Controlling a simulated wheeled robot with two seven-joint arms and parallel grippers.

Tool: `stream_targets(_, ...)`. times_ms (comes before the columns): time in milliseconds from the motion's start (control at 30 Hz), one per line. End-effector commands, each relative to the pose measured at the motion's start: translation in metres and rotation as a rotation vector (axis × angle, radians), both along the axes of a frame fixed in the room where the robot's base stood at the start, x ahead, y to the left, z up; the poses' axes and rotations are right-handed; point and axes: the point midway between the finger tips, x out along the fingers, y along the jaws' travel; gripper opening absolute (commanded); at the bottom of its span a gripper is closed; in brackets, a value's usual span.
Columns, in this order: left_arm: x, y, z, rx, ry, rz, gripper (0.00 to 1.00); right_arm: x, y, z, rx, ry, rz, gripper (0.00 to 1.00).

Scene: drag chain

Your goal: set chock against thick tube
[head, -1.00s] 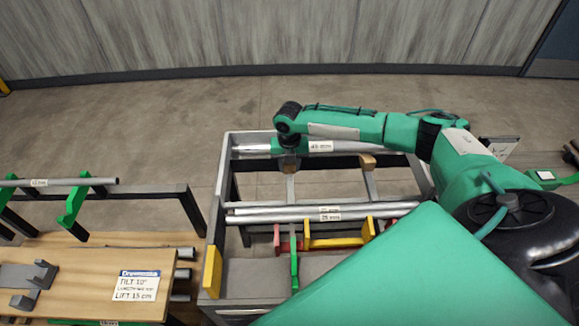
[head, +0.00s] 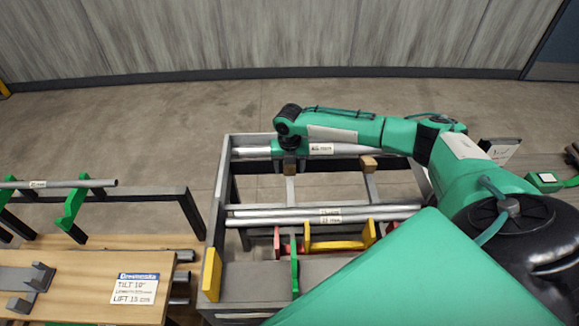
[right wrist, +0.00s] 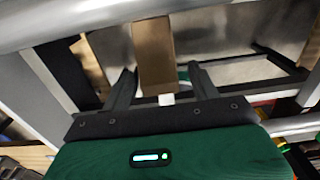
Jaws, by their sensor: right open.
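The thick tube (head: 345,149), grey and labelled, lies across the back of the rack; it also crosses the top of the right wrist view (right wrist: 90,20). A wooden chock (head: 289,166) sits on a rail at its near side, and shows as a brown block in the right wrist view (right wrist: 154,55). Its far end meets the tube's edge in that view; I cannot tell if they touch. My right gripper (right wrist: 162,82) is open, with its fingers apart on either side of the chock's near end. In the head view my arm mostly hides this gripper. My left gripper is not in view.
A second wooden chock (head: 369,163) sits on another rail to the right. Two thinner tubes (head: 270,215) lie across the rack's middle. Yellow (head: 335,243) and green (head: 294,268) brackets stand in front. A wooden board (head: 85,285) with a sign is at left.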

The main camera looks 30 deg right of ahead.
Motion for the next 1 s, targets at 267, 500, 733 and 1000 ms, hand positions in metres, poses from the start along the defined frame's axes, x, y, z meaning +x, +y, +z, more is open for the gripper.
stream_targets(267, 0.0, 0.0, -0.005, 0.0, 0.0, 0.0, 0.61, 0.001, 0.0, 0.014, 0.001, -0.002, 0.001, 0.61)
stream_targets(500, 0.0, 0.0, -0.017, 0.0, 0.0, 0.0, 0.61, 0.001, 0.0, 0.066, 0.001, -0.005, 0.001, 0.61)
stream_targets(733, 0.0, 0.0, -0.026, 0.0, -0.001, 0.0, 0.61, 0.0, 0.0, 0.113, 0.0, -0.004, 0.001, 0.61)
stream_targets(1000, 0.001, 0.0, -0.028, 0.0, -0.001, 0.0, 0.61, 0.0, 0.0, 0.137, 0.001, -0.001, 0.0, 0.61)
